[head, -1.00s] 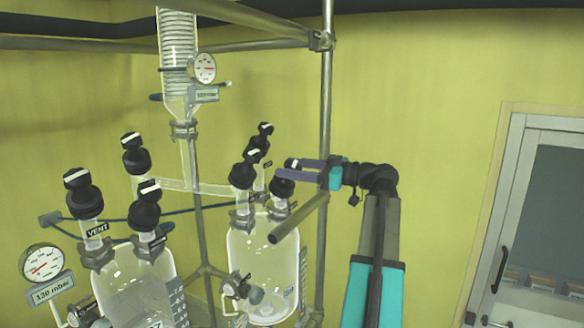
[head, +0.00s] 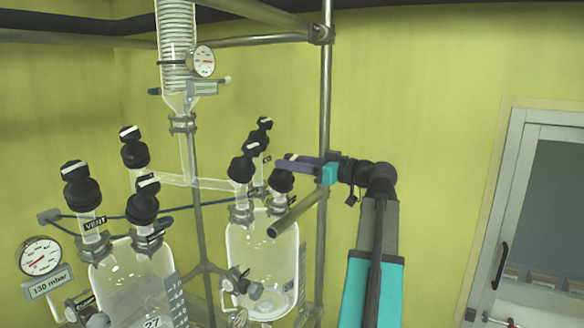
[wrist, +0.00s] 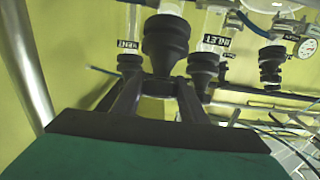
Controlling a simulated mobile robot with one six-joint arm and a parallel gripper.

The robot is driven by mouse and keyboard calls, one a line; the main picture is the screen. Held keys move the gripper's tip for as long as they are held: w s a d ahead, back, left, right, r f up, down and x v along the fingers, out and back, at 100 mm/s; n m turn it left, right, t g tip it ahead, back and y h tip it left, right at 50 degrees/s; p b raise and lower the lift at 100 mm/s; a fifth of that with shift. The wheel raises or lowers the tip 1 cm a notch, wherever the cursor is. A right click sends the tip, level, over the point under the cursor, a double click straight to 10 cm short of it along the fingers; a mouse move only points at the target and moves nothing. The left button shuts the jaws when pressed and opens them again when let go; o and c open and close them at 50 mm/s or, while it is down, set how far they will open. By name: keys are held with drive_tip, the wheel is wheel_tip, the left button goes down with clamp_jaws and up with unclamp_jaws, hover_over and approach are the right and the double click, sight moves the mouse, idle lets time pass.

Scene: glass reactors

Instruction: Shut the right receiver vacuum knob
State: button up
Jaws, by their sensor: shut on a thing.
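The right receiver is a clear glass vessel (head: 262,265) with several black-capped necks. The rightmost black knob (head: 281,181) on it is at my gripper (head: 284,164), which reaches in from the right with purple fingers. In the wrist view the two dark fingers of my gripper (wrist: 160,80) are shut on a large black knob (wrist: 166,42) between them. Its own label is hidden. The knobs to either side carry the labels VENT (wrist: 128,44) and INLET (wrist: 215,40). The fingers partly cover the top of the held knob in the head view.
A slanted grey rod (head: 297,214) and an upright metal pole (head: 325,110) stand close to my gripper. Other black knobs (head: 243,168) are close on the left. The left vessel (head: 130,275) has a dial gauge (head: 40,257) labelled 130 mbar.

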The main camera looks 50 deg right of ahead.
drive_tip(key=shift+m+h, duration=0.6)
drive_tip(key=shift+m, duration=0.1)
drive_tip(key=o, duration=1.1)
drive_tip(key=shift+c, duration=0.2)
drive_tip(key=shift+s, duration=0.1)
drive_tip(key=s+d+b, duration=0.2)
drive_tip(key=s+b, duration=0.2)
drive_tip(key=s, duration=0.9)
drive_tip(key=shift+s, duration=0.3)
